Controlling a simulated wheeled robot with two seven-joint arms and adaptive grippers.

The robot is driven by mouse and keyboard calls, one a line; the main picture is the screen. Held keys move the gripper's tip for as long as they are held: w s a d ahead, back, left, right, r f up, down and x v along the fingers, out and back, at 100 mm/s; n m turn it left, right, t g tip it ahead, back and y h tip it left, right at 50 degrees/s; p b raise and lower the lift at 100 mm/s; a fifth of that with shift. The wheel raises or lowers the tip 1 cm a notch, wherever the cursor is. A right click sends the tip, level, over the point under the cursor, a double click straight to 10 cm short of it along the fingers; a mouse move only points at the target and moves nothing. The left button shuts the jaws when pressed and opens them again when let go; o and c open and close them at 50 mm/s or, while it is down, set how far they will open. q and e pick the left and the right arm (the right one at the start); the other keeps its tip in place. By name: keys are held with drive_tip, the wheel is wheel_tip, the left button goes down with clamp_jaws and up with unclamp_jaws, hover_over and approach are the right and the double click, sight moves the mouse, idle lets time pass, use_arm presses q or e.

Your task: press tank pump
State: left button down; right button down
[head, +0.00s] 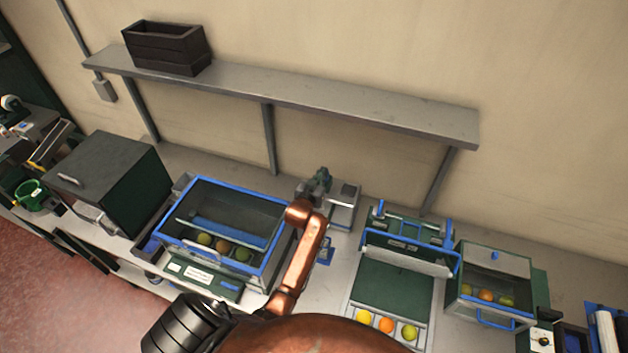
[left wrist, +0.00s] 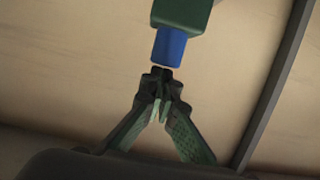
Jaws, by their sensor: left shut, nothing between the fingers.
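The wash tank (head: 262,238) with a blue rim stands on the bench left of centre, with several green and orange fruits inside. In the left wrist view, a green part (left wrist: 182,12) with a blue tip (left wrist: 169,46), perhaps the pump, is just beyond my left fingers. My left gripper (left wrist: 161,78) is shut and empty, its fingertips just below the blue tip; touching or a small gap, I cannot tell. In the head view, my copper left arm reaches to the tank's right back corner, where my left gripper (head: 312,190) is small and partly hidden. My right gripper is out of view.
A grey shelf (head: 300,100) with a dark crate (head: 165,57) runs along the wall above. A dark green box (head: 120,180) stands left of the tank. A sorting tray (head: 390,290) and a blue-edged bin (head: 493,262) with fruit stand to the right.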

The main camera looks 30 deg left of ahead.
use_arm(q)
drive_tip(key=b+v, duration=0.2)
drive_tip(key=v, duration=0.8)
drive_tip(key=shift+r+b, duration=0.4)
idle(0.7)
